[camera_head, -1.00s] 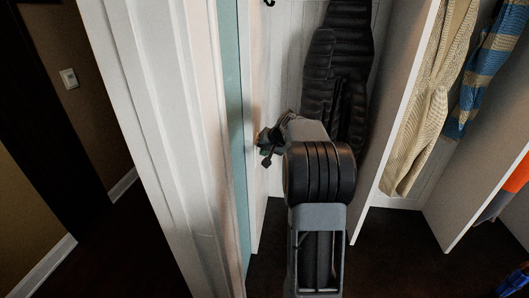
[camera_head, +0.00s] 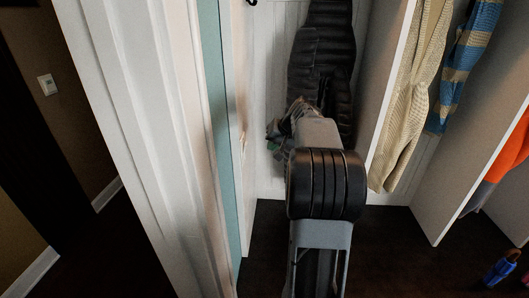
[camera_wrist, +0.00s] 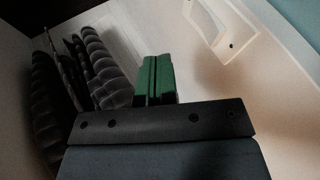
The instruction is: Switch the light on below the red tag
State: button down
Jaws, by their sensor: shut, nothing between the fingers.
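My gripper shows in the wrist view (camera_wrist: 155,78) with its green fingers pressed together and nothing between them. In the head view it (camera_head: 278,140) is partly hidden behind my arm, just right of the white side panel. Another wall switch (camera_head: 47,84) is on the brown wall at the far left. I see no red tag.
A black puffy jacket (camera_head: 322,50) hangs behind my gripper. A white divider (camera_head: 392,90) stands to its right, with a beige cardigan (camera_head: 412,90) beyond. A white door frame (camera_head: 130,120) stands close on the left. A blue object (camera_head: 500,268) lies on the dark floor.

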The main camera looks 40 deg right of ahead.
jog(key=shift+s+d+f+v, duration=0.1)
jog(key=shift+v, duration=0.95)
jog(key=shift+s+d+f+v, duration=0.1)
jog(key=shift+s+v, duration=0.05)
jog(key=shift+v, duration=0.95)
jog(key=s+a+f+m+g, duration=0.1)
jog(key=s+a+f+g, duration=0.1)
jog(key=s+f, duration=0.35)
jog(key=s+a+f+n, duration=0.1)
jog(key=s+a, duration=0.3)
jog(key=a, duration=0.4)
jog(key=s+a+f+n+h, duration=0.1)
jog(key=s+a+n, duration=0.3)
jog(key=a, duration=0.5)
jog(key=s+a+f+n+g, duration=0.1)
jog(key=s+a+f+n, duration=0.2)
jog(key=a, duration=0.6)
jog(key=shift+s+a+f+h, duration=0.2)
jog(key=shift+s+h, duration=0.1)
jog(key=shift+s, duration=0.4)
